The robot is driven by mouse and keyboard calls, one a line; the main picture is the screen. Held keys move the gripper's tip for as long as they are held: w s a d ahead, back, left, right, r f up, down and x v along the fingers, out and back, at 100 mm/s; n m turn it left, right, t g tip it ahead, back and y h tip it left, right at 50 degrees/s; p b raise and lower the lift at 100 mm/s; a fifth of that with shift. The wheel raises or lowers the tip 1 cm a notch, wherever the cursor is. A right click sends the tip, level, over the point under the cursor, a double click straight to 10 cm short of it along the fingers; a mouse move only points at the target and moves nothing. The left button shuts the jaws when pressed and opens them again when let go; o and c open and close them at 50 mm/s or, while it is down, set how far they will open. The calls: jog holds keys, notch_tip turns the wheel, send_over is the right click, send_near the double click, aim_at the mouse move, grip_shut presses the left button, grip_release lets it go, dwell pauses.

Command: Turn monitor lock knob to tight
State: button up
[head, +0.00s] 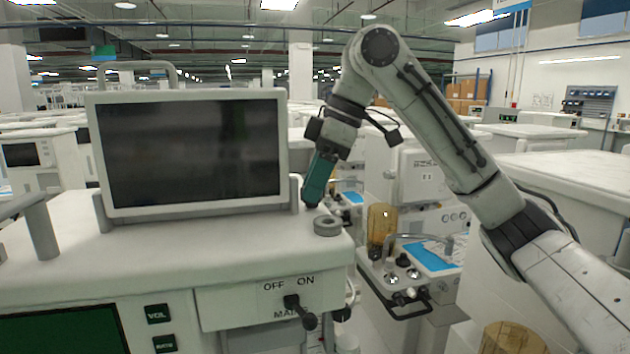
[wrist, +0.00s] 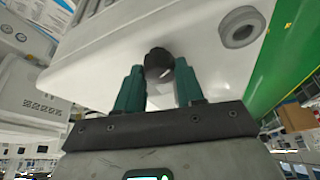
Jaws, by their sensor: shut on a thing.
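The monitor (head: 190,150) stands on the white cart top in a grey bracket, its screen dark. The lock knob (wrist: 158,60) is a small black round knob, seen in the wrist view between the two green fingers. My gripper (head: 311,200) reaches down to the right end of the monitor bracket and hides the knob in the head view. In the wrist view my gripper (wrist: 160,72) is shut on the knob, with one finger on each side. No mark of the knob's turn angle can be made out.
A grey ring (head: 327,226) sits on the cart top just right of my gripper. A black ON/OFF switch (head: 300,310) sticks out of the cart's front. Another cart with a blue-topped tray (head: 432,257) stands to the right, past a narrow gap.

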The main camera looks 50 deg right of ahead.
dwell(0.3)
jog(key=o, duration=1)
jog(key=b+v, duration=0.1)
jog(key=v, duration=0.9)
jog(key=shift+s+d+r, duration=0.1)
jog(key=shift+r, duration=0.3)
jog(key=shift+o, duration=0.2)
